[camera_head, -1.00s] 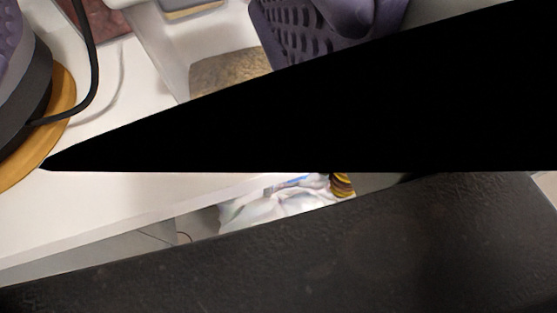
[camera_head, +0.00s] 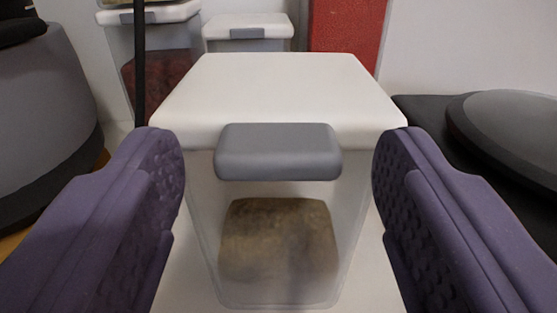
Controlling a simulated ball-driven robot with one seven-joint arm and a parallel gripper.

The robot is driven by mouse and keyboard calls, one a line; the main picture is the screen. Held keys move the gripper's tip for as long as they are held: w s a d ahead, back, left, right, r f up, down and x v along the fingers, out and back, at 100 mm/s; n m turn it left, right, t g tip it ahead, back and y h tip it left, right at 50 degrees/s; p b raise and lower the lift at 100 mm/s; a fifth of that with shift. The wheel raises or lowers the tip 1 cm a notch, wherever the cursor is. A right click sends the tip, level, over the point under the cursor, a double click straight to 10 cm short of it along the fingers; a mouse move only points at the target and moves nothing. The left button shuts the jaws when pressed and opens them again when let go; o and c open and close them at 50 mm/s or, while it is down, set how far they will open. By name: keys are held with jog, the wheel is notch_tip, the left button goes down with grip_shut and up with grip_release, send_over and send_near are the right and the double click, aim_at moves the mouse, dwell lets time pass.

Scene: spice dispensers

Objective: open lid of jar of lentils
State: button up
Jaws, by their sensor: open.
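A clear jar (camera_head: 205,215) stands upright in the middle of the head camera view, partly filled with brownish lentils (camera_head: 278,245). Its white lid (camera_head: 280,90) is on and looks closed. A grey latch tab (camera_head: 278,152) sits at the lid's front edge. My gripper (camera_head: 278,165) is open, with purple textured fingers at the left and right of the jar's front. The fingertips appear near the lid's front corners. I cannot tell whether they touch it. Nothing is held.
More white-lidded containers (camera_head: 249,32) stand behind, next to a red panel (camera_head: 345,38). A dark grey round object (camera_head: 45,110) is at left. A black object with a rounded grey top (camera_head: 510,125) is at right. A thin black cord (camera_head: 139,60) hangs behind the jar's left.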

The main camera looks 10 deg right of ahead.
aim_at(278, 79)
jog(key=c, duration=0.8)
jog(key=shift+r+g+p, duration=0.4)
jog(key=shift+r+p, duration=0.3)
jog(key=shift+p, duration=0.35)
jog(key=r+g+p, duration=0.1)
jog(key=r+p, duration=0.1)
jog(key=p, duration=0.1)
jog(key=w+r+g+p, duration=0.1)
jog(key=g+p, duration=0.1)
jog(key=p, duration=0.2)
jog(key=r+g+y+p, duration=0.1)
jog(key=r+p, duration=0.1)
jog(key=p, duration=0.2)
jog(key=shift+w+d+r+g, duration=0.15)
jog(key=shift+w+r+g, duration=0.15)
jog(key=shift+w+r, duration=0.05)
jog(key=w+d+r+g+y+p, duration=0.1)
jog(key=w+r+g+p, duration=0.3)
jog(key=p, duration=0.7)
jog(key=shift+w+d+r+g, duration=0.25)
jog(key=shift+w+g, duration=0.95)
jog(key=shift+w, duration=0.9)
jog(key=shift+r, duration=0.1)
jog(key=o, duration=0.8)
